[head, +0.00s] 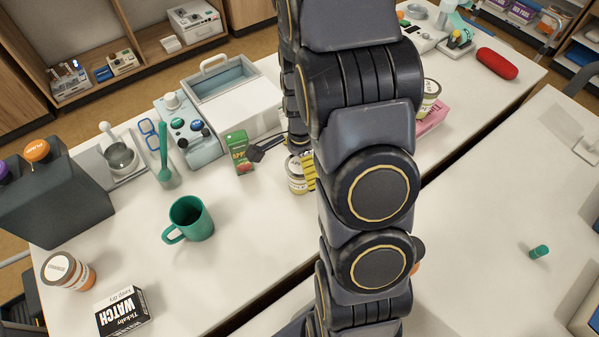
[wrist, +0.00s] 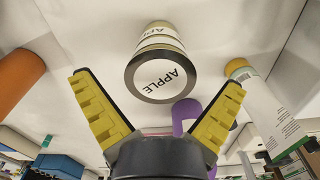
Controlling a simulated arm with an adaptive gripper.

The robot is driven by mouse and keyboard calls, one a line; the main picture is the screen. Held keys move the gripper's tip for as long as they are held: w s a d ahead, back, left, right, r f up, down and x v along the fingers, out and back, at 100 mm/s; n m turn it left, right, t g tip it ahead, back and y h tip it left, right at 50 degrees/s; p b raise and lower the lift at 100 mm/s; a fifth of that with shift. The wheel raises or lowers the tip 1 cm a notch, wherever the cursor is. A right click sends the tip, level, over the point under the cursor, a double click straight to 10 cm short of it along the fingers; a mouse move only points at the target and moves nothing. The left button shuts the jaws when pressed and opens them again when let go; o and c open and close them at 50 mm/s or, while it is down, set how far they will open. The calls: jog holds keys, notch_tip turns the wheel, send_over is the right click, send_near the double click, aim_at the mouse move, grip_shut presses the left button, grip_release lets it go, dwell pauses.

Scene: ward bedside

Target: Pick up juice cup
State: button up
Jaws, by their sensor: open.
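The juice cup is a short cylinder with a white "APPLE" label and dark rim. In the wrist view the cup (wrist: 160,75) lies ahead of and between my fingers, its round end facing the camera. A small white-lidded cup (head: 295,176) in the head view, partly hidden by my arm, appears to be the same one. In the wrist view my gripper (wrist: 158,82) is wide open, with nothing held.
A green apple carton (head: 239,152) stands left of my gripper. A white bin (head: 232,95) and a controller-like device (head: 185,125) are behind it. A green mug (head: 190,219) is front left. The wrist view shows an orange cylinder (wrist: 18,80), a purple object (wrist: 185,110) and a yellow-capped carton (wrist: 262,112).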

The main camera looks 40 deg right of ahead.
notch_tip(320, 180, down, 3)
jog(key=shift+r, duration=0.15)
jog(key=c, duration=1.1)
jog(key=shift+r, duration=0.1)
jog(key=shift+c, duration=0.2)
